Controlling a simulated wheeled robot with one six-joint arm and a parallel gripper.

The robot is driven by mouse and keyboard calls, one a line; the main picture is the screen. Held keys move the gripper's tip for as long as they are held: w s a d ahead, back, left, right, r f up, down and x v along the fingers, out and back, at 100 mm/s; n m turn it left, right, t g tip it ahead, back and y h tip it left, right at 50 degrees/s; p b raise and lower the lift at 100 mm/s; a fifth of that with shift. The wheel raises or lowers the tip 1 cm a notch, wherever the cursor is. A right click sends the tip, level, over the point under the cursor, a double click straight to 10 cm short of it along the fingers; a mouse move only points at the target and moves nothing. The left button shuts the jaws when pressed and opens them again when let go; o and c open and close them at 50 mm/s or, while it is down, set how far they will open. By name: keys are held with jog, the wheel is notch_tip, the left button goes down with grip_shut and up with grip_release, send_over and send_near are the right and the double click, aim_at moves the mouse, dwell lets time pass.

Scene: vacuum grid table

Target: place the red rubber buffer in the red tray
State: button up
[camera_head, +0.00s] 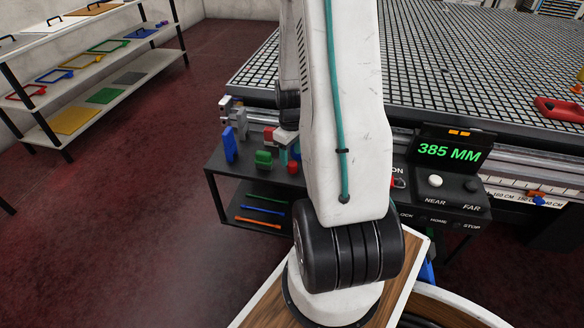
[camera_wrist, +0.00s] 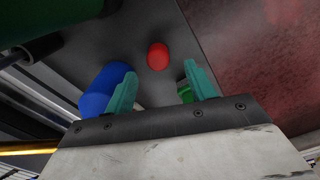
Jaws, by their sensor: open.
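The red rubber buffer (camera_head: 293,167) is a short red cylinder on the dark side shelf, partly beside my arm. In the wrist view the red buffer (camera_wrist: 158,55) shows just beyond the fingertips, between the two finger lines. My gripper (camera_wrist: 159,70) has teal fingers spread apart with nothing between them. In the head view my gripper (camera_head: 288,155) is mostly hidden by my arm, close to the buffer. A red-rimmed open piece (camera_head: 26,92) lies on the rack at the left; I cannot tell whether it is the red tray.
A green block (camera_head: 263,159) and a blue block (camera_head: 229,144) stand left of the buffer. In the wrist view a blue piece (camera_wrist: 103,90) is close by the left finger and a green piece (camera_wrist: 185,93) by the right finger. A grid table (camera_head: 440,60) lies behind.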

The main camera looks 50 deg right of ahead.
aim_at(292, 163)
notch_tip(292, 163, down, 4)
jog(key=shift+s+d+f, duration=0.1)
jog(key=shift+s, duration=0.05)
jog(key=c, duration=1.1)
jog(key=shift+c, duration=0.2)
